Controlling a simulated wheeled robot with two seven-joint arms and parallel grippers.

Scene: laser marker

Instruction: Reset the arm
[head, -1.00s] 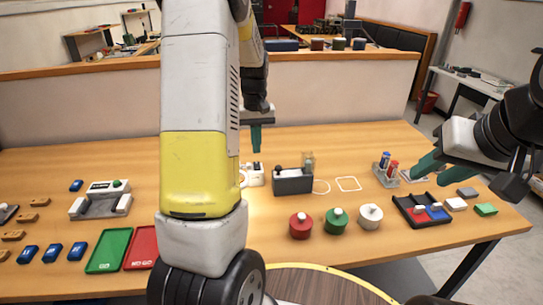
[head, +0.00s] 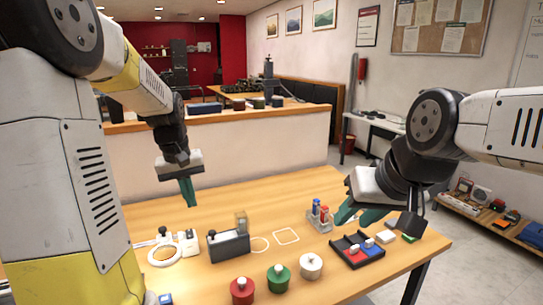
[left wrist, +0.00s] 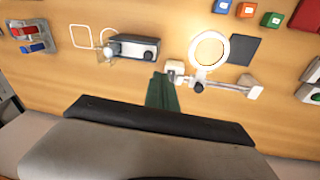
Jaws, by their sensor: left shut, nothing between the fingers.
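My left gripper (head: 188,192) hangs in the air above the far left part of the table, its dark green fingers together and empty. In the left wrist view its closed fingers (left wrist: 162,92) point at the table, near a dark box device (left wrist: 132,47) and a white ring magnifier (left wrist: 209,50). My right gripper (head: 360,213) is at the right, above the table near the black tray; its green fingers look apart with nothing between them. The dark box device also shows in the head view (head: 229,246), with the magnifier (head: 162,255) left of it.
Red (head: 242,291), green (head: 278,279) and white (head: 310,266) knobbed pieces stand at the front of the table. A black tray (head: 349,240) with red and blue blocks and a grey holder (head: 319,216) lie at the right. A low partition (head: 250,150) stands behind.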

